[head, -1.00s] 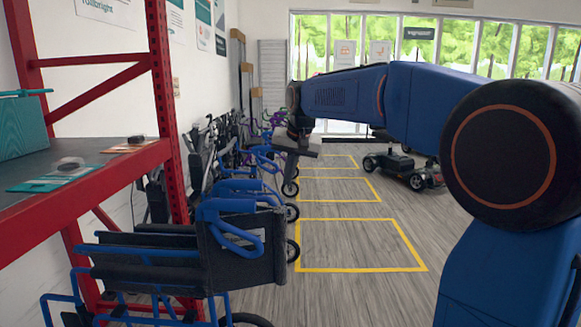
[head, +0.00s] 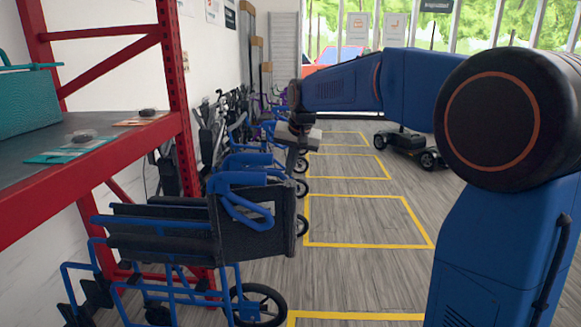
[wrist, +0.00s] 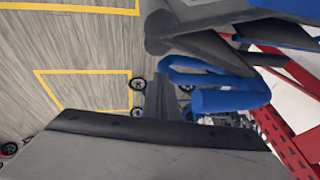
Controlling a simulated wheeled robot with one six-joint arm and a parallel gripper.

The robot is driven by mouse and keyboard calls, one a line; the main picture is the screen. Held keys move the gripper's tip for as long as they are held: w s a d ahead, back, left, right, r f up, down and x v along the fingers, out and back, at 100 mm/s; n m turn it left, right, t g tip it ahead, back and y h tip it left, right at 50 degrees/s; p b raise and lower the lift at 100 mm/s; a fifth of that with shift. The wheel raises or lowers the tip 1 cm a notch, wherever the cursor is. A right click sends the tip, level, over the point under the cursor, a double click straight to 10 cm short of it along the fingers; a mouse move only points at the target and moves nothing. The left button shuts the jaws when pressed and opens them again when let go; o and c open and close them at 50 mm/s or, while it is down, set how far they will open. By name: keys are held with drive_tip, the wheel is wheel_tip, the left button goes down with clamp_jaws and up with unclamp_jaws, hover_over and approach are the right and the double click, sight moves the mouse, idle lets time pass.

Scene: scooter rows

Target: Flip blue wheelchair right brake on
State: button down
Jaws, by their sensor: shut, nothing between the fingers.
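The blue wheelchair (head: 248,228), with a blue frame and black backrest, stands at lower left in the head view. Its footrests point left and its backrest is on the right. I cannot make out its right brake lever; the seat and frame cover the far side. My gripper (head: 291,166) is shut and empty. It hangs from my blue arm behind the wheelchair in the picture, above and right of its backrest, with no visible contact. In the wrist view, blue tubular wheelchair parts (wrist: 225,92) show right of centre; which chair they belong to is unclear.
A red rack (head: 172,90) with a grey shelf and teal box (head: 28,98) stands at left, close to the wheelchair. More wheelchairs line the wall behind. A mobility scooter (head: 408,147) stands at right. Yellow-outlined floor bays (head: 365,220) are empty.

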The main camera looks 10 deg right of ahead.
wheel_tip(320, 180, down, 8)
drive_tip(key=a+y, duration=0.1)
drive_tip(key=shift+w+f+t, duration=0.15)
drive_tip(key=shift+t, duration=0.15)
drive_tip(key=s+d+r, duration=0.6)
drive_tip(key=d+r, duration=0.1)
drive_tip(key=r, duration=0.2)
drive_tip(key=shift+s+r, duration=0.15)
drive_tip(key=shift+r, duration=0.25)
idle(0.3)
